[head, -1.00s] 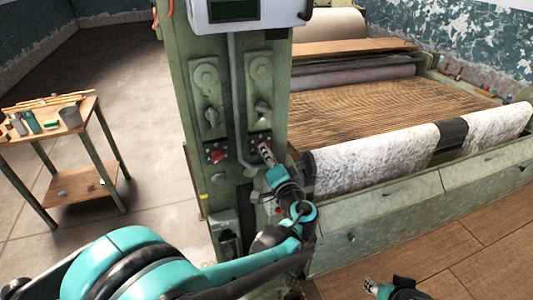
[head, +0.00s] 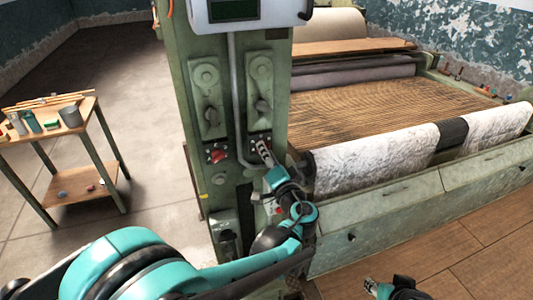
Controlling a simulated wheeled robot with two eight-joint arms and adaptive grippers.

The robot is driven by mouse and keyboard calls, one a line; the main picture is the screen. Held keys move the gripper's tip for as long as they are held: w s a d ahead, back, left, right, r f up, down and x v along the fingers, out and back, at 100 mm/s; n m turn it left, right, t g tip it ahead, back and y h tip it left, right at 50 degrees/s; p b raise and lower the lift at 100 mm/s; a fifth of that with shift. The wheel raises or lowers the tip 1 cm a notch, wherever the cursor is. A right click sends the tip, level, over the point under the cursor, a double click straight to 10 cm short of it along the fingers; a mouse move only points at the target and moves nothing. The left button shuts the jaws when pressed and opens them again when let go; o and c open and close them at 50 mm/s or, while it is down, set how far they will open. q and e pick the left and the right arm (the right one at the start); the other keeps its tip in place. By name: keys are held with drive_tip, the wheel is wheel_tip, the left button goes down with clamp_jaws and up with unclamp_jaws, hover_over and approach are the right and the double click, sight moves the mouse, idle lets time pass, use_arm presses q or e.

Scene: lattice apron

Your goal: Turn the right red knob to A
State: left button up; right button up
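The left red knob (head: 216,155) sits on a dark plate low on the green machine column. The right knob's plate (head: 256,137) is to its right, and my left gripper (head: 263,148) covers most of it, so the right red knob is hidden. The gripper's fingertips are at this plate. I cannot tell whether the fingers are open or shut, or whether they touch the knob. The letter A is too small to read. My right gripper (head: 370,286) is at the bottom edge, away from the column; its finger state is unclear.
A white roll (head: 375,160) lies right of my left gripper. A small table (head: 88,108) with tools stands at the left.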

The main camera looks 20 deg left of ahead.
use_arm(q)
drive_tip(key=v, duration=1.1)
drive_tip(key=shift+s+d, duration=0.25)
drive_tip(key=shift+s, duration=0.05)
drive_tip(key=s+a+f+n+g+h, duration=0.1)
drive_tip(key=s+a+f+g, duration=0.1)
drive_tip(key=a+f+g, duration=0.35)
drive_tip(key=s+a+f+n+g+h+b, duration=0.1)
drive_tip(key=s+f+n+h, duration=0.3)
drive_tip(key=s+f+h, duration=0.5)
drive_tip(key=s+f+g+b, duration=0.1)
drive_tip(key=s, duration=0.3)
drive_tip(key=shift+s+a+b, duration=0.25)
drive_tip(key=shift+a+b, duration=0.1)
drive_tip(key=shift+a, duration=0.05)
drive_tip(key=shift+f, duration=0.1)
idle(1.3)
